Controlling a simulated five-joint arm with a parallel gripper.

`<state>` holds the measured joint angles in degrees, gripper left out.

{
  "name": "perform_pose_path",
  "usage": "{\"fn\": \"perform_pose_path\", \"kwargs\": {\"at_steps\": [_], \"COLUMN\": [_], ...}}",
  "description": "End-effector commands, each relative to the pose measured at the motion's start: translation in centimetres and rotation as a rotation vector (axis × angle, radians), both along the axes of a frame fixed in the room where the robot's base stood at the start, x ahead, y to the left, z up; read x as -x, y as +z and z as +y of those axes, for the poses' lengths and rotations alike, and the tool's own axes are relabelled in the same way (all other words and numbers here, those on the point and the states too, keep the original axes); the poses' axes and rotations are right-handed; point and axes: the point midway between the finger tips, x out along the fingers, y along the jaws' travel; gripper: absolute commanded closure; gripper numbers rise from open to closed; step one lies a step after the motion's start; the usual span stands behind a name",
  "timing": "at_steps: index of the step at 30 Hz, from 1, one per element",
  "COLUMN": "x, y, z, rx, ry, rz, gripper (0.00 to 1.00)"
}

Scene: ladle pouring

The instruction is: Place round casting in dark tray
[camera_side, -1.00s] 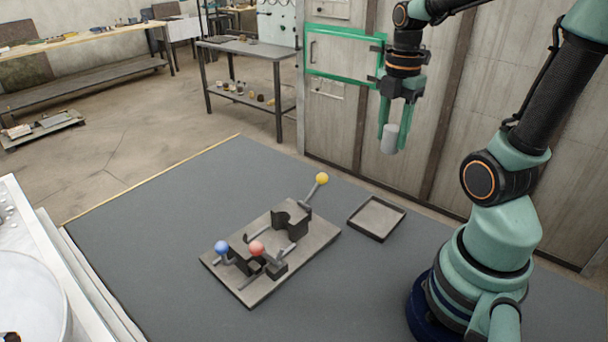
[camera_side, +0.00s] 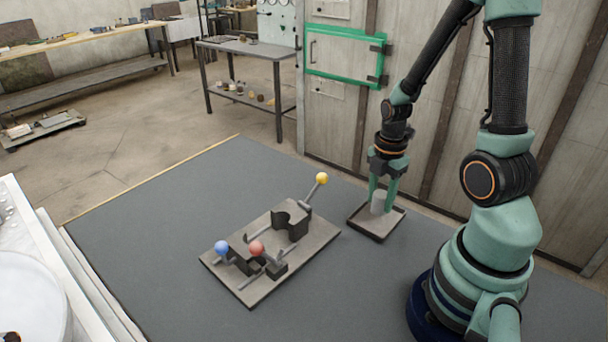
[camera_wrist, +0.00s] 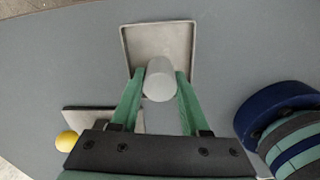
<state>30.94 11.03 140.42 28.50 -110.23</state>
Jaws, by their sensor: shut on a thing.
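The round casting is a light grey cylinder (camera_side: 378,203), held upright between the green fingers of my gripper (camera_side: 383,200). My gripper is shut on it and points down over the dark tray (camera_side: 361,228). The tray is a shallow square with a low dark rim. In the wrist view the casting (camera_wrist: 160,80) shows between the two fingertips (camera_wrist: 160,84), over the lower part of the tray (camera_wrist: 138,48). The casting is low inside the tray's outline; I cannot tell whether its bottom touches the tray floor.
A fixture plate (camera_side: 318,240) with dark clamp blocks and levers with yellow (camera_side: 322,179), blue (camera_side: 222,247) and red (camera_side: 257,248) knobs lies left of the tray. The grey mat (camera_side: 150,210) is clear further left. A panelled wall (camera_side: 450,130) stands behind the tray.

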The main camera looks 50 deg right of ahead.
Motion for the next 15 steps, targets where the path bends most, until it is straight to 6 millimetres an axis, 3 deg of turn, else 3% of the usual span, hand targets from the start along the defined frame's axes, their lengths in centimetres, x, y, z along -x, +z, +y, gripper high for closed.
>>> {"fn": "perform_pose_path", "kwargs": {"at_steps": [6, 15], "x": [0.1, 0.0], "y": [-2.2, -2.4], "z": [0.0, 0.0], "rx": [-0.002, 0.0], "ry": [0.0, 0.0], "rz": [0.003, -0.001], "gripper": [1.0, 1.0]}}
